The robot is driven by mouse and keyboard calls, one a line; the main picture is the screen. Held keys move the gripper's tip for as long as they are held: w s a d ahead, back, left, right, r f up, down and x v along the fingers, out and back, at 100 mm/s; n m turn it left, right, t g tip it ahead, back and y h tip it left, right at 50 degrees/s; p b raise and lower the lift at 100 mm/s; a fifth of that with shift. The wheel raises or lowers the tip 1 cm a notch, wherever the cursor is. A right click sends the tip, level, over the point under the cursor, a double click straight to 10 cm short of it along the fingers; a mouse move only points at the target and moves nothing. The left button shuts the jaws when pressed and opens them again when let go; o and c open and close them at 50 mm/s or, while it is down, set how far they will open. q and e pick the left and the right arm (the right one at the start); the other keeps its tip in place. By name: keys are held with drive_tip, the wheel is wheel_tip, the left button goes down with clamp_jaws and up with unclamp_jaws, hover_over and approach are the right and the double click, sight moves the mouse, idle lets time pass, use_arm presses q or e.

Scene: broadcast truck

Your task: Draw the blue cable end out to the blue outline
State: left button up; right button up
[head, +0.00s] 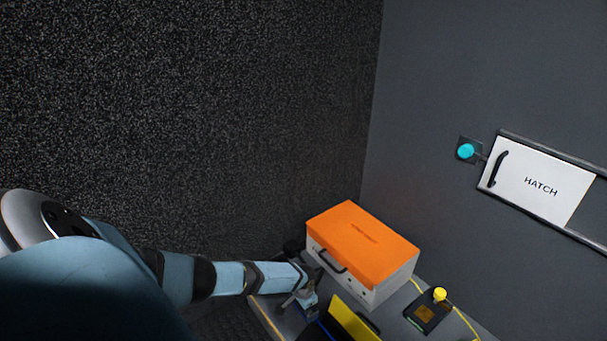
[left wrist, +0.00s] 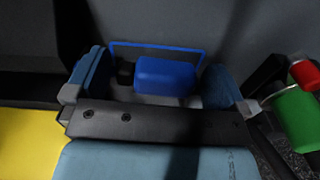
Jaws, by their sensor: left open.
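The blue cable end (left wrist: 165,75) is a rounded blue block in the left wrist view, with a small dark piece at its left side. The blue outline (left wrist: 160,46) shows as a thin line just beyond it; the block hides part of it. My left gripper (left wrist: 155,64) is open, its two blue-grey fingers on either side of the block, with visible gaps. In the head view my left gripper (head: 304,299) is low by the orange-topped case, and the cable end cannot be made out clearly there. My right gripper is not in view.
An orange-topped case (head: 362,236) stands at the table's back. A yellow panel (head: 352,318) and a dark box with a yellow knob (head: 439,294) are nearby. A green and red object (left wrist: 298,112) is right of my gripper. A white hatch (head: 540,183) is on the wall.

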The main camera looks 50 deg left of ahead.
use_arm(q)
drive_tip(key=shift+f, duration=0.5)
drive_tip(key=shift+r+p, duration=0.7)
drive_tip(key=shift+r, duration=0.05)
wheel_tip(320, 180, up, 9)
drive_tip(key=p, duration=0.6)
drive_tip(key=shift+r, duration=0.1)
wheel_tip(320, 180, up, 4)
drive_tip(key=shift+r+p, duration=0.2)
drive_tip(key=shift+p, duration=0.75)
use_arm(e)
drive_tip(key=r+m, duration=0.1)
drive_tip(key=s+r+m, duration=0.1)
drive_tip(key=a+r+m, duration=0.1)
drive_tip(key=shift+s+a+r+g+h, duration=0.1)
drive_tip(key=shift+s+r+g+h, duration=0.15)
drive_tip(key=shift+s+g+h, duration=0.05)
